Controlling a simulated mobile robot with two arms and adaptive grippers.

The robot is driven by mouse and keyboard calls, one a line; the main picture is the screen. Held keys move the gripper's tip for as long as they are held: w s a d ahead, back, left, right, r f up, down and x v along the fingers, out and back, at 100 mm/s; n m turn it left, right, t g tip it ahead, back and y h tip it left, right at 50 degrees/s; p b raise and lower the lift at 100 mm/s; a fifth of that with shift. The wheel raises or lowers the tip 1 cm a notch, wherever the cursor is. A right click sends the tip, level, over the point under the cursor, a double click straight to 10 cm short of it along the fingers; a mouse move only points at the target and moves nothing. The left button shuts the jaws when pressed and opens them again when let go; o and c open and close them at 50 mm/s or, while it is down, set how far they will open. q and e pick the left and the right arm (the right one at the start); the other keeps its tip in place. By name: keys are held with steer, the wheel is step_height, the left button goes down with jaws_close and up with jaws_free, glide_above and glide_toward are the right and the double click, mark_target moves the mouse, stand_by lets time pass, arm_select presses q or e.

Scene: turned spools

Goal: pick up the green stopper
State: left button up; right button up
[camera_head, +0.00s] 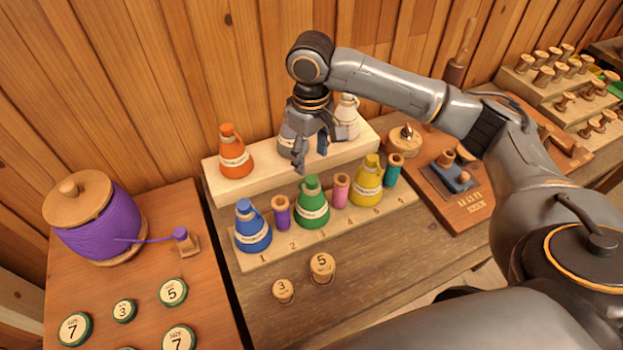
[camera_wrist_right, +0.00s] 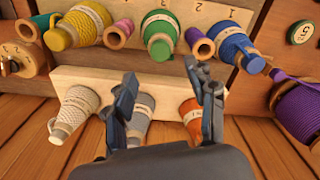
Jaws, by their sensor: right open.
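The green stopper (camera_head: 313,208) is cone-shaped with a pale label band and stands upright in the front wooden rack (camera_head: 337,226), between a purple spool (camera_head: 282,214) and a pink spool (camera_head: 341,192). It also shows at the top middle of the right wrist view (camera_wrist_right: 160,37). My right gripper (camera_head: 311,157) is open and empty, above and behind the green stopper, in front of the rear shelf. In the right wrist view its two fingers (camera_wrist_right: 160,78) are spread apart, with the green stopper beyond their tips. My left gripper is not in view.
Blue (camera_head: 251,228) and yellow (camera_head: 367,183) stoppers share the front rack with a teal spool (camera_head: 393,170). Orange (camera_head: 235,152), grey (camera_head: 288,140) and white (camera_head: 347,117) ones stand on the rear shelf, the grey partly hidden by my gripper. Two wooden pegs (camera_head: 321,268) stand in front.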

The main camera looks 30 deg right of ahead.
mark_target(311, 179)
step_height(311, 179, down, 2)
steer(key=shift+s+f+p, duration=0.1)
steer(key=shift+p, duration=0.2)
step_height(311, 179, down, 4)
steer(key=shift+s+r+p, duration=0.1)
steer(key=shift+r+p, duration=0.15)
steer(key=shift+p, duration=0.1)
steer(key=shift+f, duration=0.2)
steer(key=c, duration=0.8)
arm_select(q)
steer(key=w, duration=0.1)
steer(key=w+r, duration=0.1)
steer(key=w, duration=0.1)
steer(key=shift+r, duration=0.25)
arm_select(e)
steer(key=shift+c, duration=0.2)
